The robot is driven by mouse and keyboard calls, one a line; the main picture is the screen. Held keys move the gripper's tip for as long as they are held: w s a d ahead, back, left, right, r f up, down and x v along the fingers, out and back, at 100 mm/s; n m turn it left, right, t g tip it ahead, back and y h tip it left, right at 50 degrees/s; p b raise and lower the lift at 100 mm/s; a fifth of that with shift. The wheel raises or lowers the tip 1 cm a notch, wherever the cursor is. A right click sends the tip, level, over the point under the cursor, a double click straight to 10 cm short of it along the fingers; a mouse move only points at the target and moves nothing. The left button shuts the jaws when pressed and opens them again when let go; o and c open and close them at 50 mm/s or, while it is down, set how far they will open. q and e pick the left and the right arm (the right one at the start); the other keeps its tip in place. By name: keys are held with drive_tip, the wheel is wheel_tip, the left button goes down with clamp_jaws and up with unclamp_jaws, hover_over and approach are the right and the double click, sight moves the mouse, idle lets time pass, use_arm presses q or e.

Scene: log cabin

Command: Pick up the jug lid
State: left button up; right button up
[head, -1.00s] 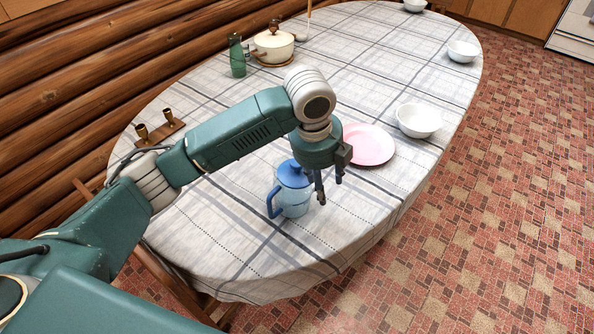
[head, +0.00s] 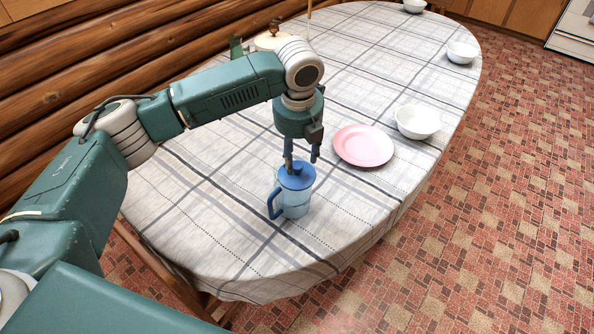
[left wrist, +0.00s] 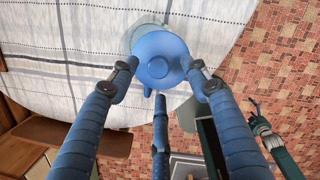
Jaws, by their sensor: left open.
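The blue jug lid (head: 297,175) sits on top of the light blue jug (head: 294,202), which stands upright on the tablecloth near the table's front end. The jug's darker blue handle (head: 272,204) points left. In the left wrist view the round lid (left wrist: 160,58) with its centre knob shows between the fingertips. My left gripper (head: 301,160) is open and points down over the lid, with fingers on both sides of it. In the left wrist view the left gripper (left wrist: 163,76) shows its blue fingers spread around the lid. I cannot tell whether they touch it.
A pink plate (head: 364,146) lies right of the jug, with a white bowl (head: 418,121) beyond it. A lidded pot (head: 272,40) and a green item (head: 236,47) stand at the back, partly hidden by my arm. The cloth (head: 345,220) right of the jug is clear.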

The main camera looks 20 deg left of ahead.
sight(297, 165)
use_arm(q)
drive_tip(key=shift+w+a+f+p, duration=0.1)
drive_tip(key=shift+w+f+p, duration=0.05)
drive_tip(key=shift+f, duration=0.75)
drive_tip(key=shift+w+a+f+p, duration=0.1)
drive_tip(key=shift+w+f+p, duration=0.05)
drive_tip(key=shift+f, duration=0.75)
drive_tip(key=c, duration=1.1)
drive_tip(key=shift+r, duration=0.1)
